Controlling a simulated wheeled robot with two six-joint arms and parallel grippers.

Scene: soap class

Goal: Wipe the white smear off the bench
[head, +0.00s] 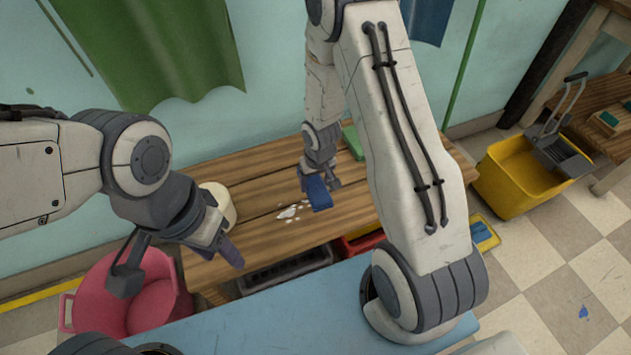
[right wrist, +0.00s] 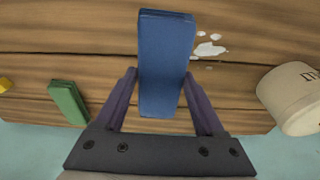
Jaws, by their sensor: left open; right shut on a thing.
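The white smear (head: 289,212) lies as a few splotches on the wooden bench (head: 262,192) in the head view. It also shows in the right wrist view (right wrist: 208,48), just right of the blue block. My right gripper (head: 319,184) is shut on a blue block (head: 318,193), which is at or just above the bench to the right of the smear; I cannot tell if it touches the wood. In the right wrist view the fingers hold the blue block (right wrist: 165,60) from both sides. My left gripper (head: 185,265) is open and empty, in front of the bench's left end.
A cream tub (head: 219,203) stands at the bench's left end, partly behind my left gripper. A green block (head: 353,141) lies at the back of the bench. A pink bucket (head: 140,290) and a yellow mop bucket (head: 520,180) stand on the floor at either side.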

